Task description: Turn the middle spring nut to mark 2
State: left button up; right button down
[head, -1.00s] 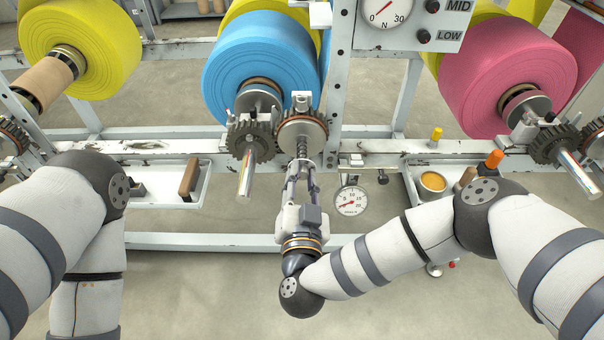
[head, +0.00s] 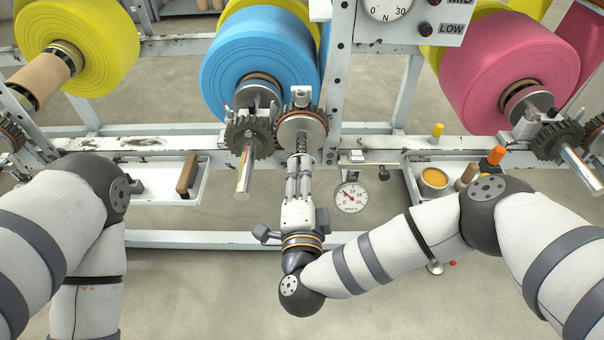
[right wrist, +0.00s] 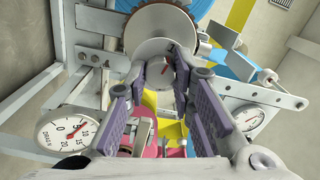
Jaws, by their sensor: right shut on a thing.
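The middle spring nut (right wrist: 153,48) shows in the right wrist view as a grey round face with a small red mark beside the fingertips. In the head view it is mostly hidden by the fingers, at the near end of a spring (head: 301,145) below the toothed brake disc (head: 302,128). My right gripper (head: 300,163) is shut on the nut, in line with the spring; its purple-padded fingers (right wrist: 173,64) show in the right wrist view.
A blue roll (head: 258,72) stands above the nut, with a gear (head: 248,137) and bare shaft just left. A small dial (head: 351,197) hangs close to the right of my gripper.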

pick_arm(q)
jog(key=shift+s+f+g+b, duration=0.15)
jog(key=shift+s+f+b, duration=0.3)
jog(key=shift+f+b, duration=0.25)
jog(key=shift+s+f+g+b, duration=0.15)
jog(key=shift+s+f+b, duration=0.3)
jog(key=shift+f+b, duration=0.2)
pick_arm(e)
jog(key=shift+f+m, duration=0.1)
jog(key=shift+m, duration=4.6)
jog(key=c, duration=1.4)
grip_release()
jog(key=s, duration=1.2)
